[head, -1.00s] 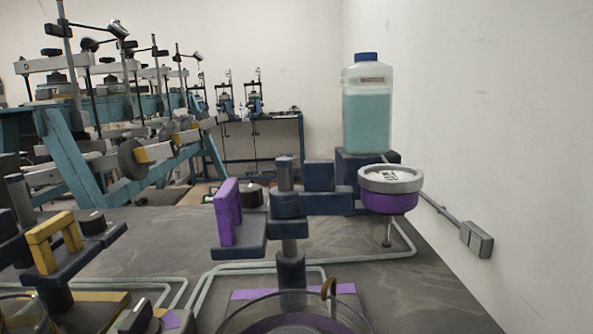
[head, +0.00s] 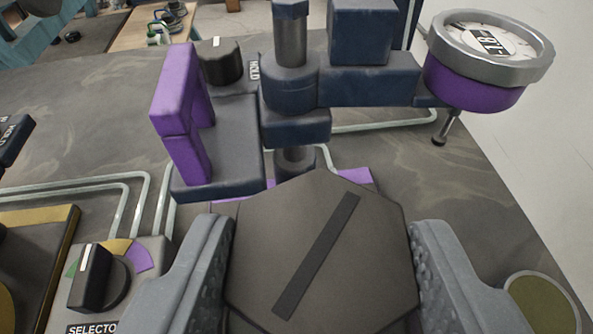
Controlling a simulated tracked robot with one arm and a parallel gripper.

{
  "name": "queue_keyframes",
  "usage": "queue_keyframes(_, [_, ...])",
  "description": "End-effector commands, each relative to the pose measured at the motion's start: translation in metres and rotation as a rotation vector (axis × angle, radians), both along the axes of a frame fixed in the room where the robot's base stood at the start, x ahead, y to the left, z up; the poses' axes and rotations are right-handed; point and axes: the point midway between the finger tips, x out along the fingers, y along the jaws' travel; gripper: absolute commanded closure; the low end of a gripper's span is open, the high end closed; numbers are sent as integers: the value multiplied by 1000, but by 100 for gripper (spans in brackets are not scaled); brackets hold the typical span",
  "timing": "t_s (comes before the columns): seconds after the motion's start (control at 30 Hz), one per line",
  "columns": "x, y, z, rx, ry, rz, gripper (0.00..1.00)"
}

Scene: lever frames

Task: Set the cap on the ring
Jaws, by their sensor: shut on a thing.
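My gripper (head: 322,228) is at the bottom middle of the head view, one grey finger on each side. It is shut on a dark, six-sided cap (head: 265,225) with a narrow black bar slanting across its top. The cap lies broadly face-up between the fingers, in front of the lever post. I cannot make out the ring; the cap and fingers hide what is beneath. Bits of a purple base (head: 357,176) show behind the cap.
Close behind are a post (head: 291,90) with a purple handle (head: 176,105), a HOLD knob (head: 220,62) and dark blue blocks (head: 370,78). A purple-based gauge (head: 475,85) stands right. A selector knob (head: 92,277) is lower left; a round olive disc (head: 540,303) lies lower right.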

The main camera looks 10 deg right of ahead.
Motion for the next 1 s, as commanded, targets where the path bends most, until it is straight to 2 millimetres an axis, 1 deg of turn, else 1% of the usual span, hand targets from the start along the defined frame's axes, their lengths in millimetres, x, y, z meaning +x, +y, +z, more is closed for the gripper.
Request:
queue_keyframes(0.27, [0,-10,-7,0,-2,-17,83])
queue_keyframes(1.0, [0,-14,-53,0,-1,-23,83])
